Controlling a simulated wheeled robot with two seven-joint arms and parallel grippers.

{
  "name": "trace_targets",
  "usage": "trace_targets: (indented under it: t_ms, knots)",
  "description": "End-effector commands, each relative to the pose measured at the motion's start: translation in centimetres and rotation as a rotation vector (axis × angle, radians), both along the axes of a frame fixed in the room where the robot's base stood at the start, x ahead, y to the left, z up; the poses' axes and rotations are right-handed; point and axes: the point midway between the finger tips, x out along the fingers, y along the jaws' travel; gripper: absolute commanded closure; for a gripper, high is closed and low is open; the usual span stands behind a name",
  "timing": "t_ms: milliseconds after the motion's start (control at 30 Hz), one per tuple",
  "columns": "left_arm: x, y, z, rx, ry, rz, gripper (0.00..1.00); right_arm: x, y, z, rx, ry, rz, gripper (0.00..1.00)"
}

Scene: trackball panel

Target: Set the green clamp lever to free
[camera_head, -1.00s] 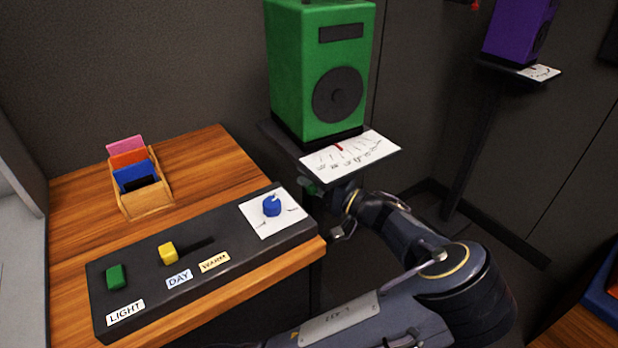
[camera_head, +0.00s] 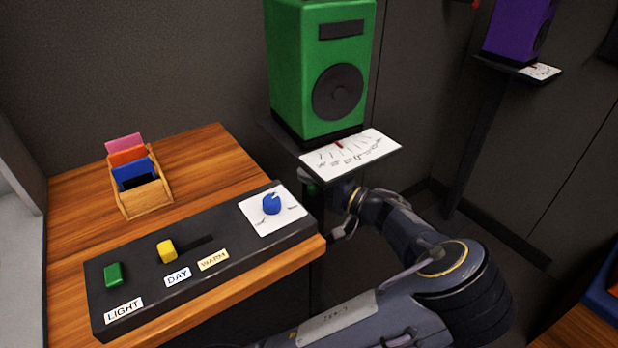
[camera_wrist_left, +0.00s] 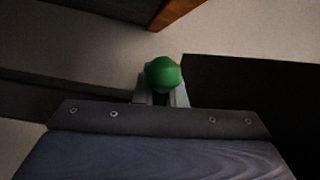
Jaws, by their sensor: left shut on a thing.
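The green clamp lever shows as a round green knob (camera_wrist_left: 163,74) in the left wrist view. It sits between the fingertips of my left gripper (camera_wrist_left: 161,92), which is shut on it. In the head view a bit of the green lever (camera_head: 310,187) shows under the shelf (camera_head: 283,140) that bears the green speaker (camera_head: 320,75). My left wrist reaches up to it from below right, and the fingers are mostly hidden under the shelf edge. The lever's shaft and pivot are hidden. My right gripper is not in view.
A white dial card (camera_head: 350,153) with a red pointer lies on the shelf. The wooden desk (camera_head: 215,150) at left bears a dark control panel (camera_head: 140,300) and a card holder (camera_head: 150,200). A purple speaker (camera_head: 515,30) stands on another stand at back right.

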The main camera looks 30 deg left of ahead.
Motion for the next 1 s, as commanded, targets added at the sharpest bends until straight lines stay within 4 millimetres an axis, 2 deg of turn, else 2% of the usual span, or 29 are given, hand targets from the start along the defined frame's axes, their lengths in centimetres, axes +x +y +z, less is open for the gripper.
trace_targets:
  t_ms: [500,1000]
  knots:
    - [1.1,-0.5,-2.9,-0.173,-0.416,-0.001,1.0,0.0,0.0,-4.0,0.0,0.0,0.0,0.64]
    - [3.1,-1.4,-4.8,-0.354,-0.852,-0.001,1.0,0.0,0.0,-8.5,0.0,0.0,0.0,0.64]
